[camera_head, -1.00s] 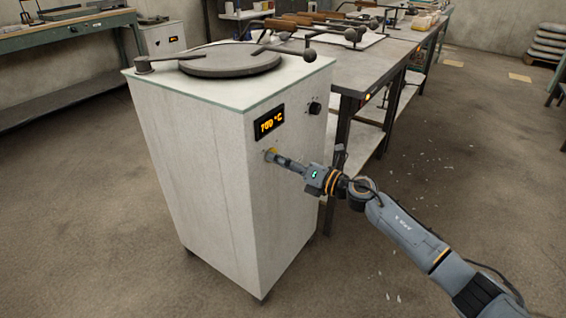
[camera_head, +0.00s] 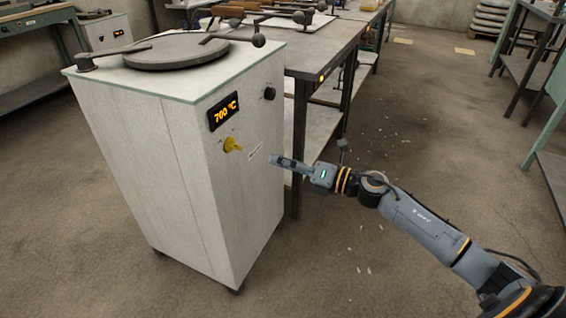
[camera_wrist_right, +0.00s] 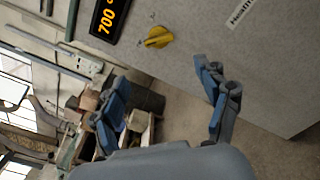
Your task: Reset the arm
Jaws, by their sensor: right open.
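My right gripper (camera_head: 274,160) is in front of the furnace's side face, to the right of a yellow knob (camera_head: 232,145). In the right wrist view the gripper (camera_wrist_right: 163,100) is open with nothing between its fingers. The yellow knob (camera_wrist_right: 158,37) stands beyond the fingers, apart from them. My right arm reaches in from the lower right. My left gripper does not show.
The white furnace (camera_head: 150,150) has a round lid (camera_head: 175,52) with handles on top and a display (camera_head: 223,111) reading 700 °C. A long workbench (camera_head: 325,55) with tools stands behind it. The floor at right is mostly clear apart from small scraps.

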